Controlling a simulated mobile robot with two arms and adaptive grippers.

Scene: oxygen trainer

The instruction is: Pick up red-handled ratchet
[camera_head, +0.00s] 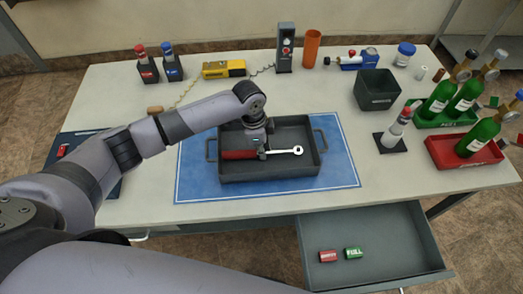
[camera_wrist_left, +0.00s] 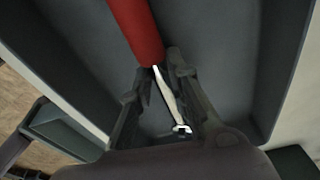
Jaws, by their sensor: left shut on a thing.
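The red-handled ratchet (camera_head: 236,154) lies over the dark tray (camera_head: 270,178), handle to the left and silver ring end to the right. My left gripper (camera_head: 264,151) reaches down into the tray and is shut on the ratchet near where handle and shaft meet. In the left wrist view, the ratchet's red handle (camera_wrist_left: 138,30) and silver shaft run between the two fingers of the left gripper (camera_wrist_left: 159,72). I cannot tell whether the ratchet touches the tray floor. My right gripper is not in view.
The tray sits on a blue mat (camera_head: 340,180). A dark bin (camera_head: 377,90), a white-topped bottle (camera_head: 393,135) and green bottles (camera_head: 480,135) stand to the right. An open drawer (camera_head: 400,250) at the front holds a red and a green tag. A yellow meter (camera_head: 223,69) is behind.

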